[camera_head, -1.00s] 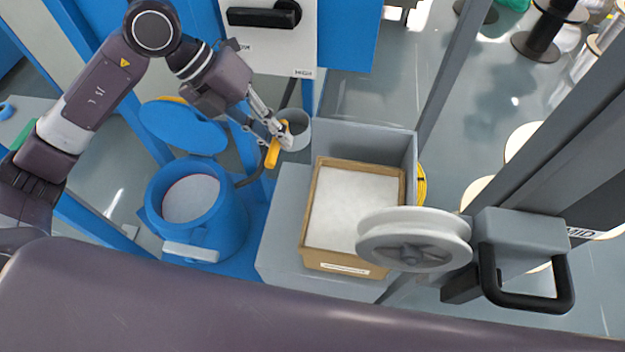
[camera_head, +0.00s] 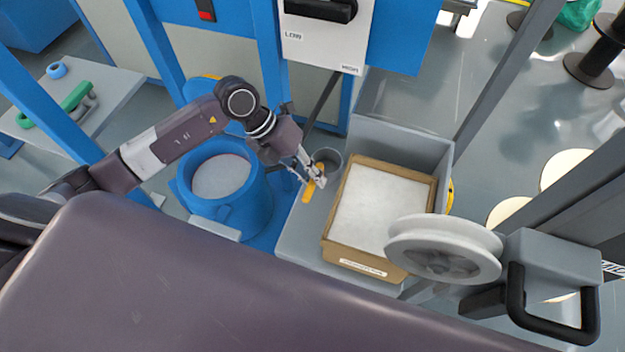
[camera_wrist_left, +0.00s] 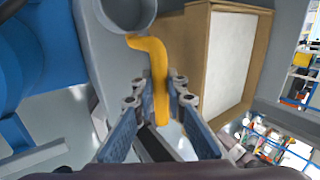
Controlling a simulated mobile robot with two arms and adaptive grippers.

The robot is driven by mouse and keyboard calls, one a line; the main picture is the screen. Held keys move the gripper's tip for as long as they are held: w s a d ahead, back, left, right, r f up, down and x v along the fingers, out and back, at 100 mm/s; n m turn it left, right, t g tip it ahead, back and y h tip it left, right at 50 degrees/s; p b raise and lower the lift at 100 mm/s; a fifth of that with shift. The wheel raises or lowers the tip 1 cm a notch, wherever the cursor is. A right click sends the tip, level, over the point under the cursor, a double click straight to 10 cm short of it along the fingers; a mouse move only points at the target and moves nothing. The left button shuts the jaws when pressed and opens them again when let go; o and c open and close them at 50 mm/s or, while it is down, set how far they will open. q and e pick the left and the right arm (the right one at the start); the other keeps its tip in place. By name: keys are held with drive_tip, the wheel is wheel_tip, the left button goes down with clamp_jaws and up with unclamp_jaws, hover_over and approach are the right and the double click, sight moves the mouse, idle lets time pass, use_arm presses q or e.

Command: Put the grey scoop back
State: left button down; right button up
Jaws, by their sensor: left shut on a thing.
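The grey scoop (camera_head: 328,159) has a round grey cup and an orange-yellow handle (camera_head: 308,192). It is at the far left corner of the cardboard box, over the grey ledge. My left gripper (camera_head: 317,179) is shut on the handle. In the left wrist view, the handle (camera_wrist_left: 158,60) runs between the fingers of my left gripper (camera_wrist_left: 159,92), and the cup (camera_wrist_left: 128,10) is partly cut off at the top edge. I cannot tell whether the scoop touches the ledge. My right gripper is not in view.
The cardboard box (camera_head: 362,264), holding white material, sits in a grey tray (camera_head: 400,143). A blue bin (camera_head: 240,212) with pale contents stands left of it. A grey spool (camera_head: 443,249) and black handle (camera_head: 552,305) are at right. A LOW/HIGH switch panel (camera_head: 318,40) stands behind.

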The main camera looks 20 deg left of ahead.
use_arm(q)
wheel_tip(320, 180, down, 2)
drive_tip(key=shift+f, duration=0.2)
drive_tip(key=shift+f, duration=0.2)
drive_tip(key=c, duration=1.9)
unclamp_jaws()
drive_tip(key=shift+c, duration=0.2)
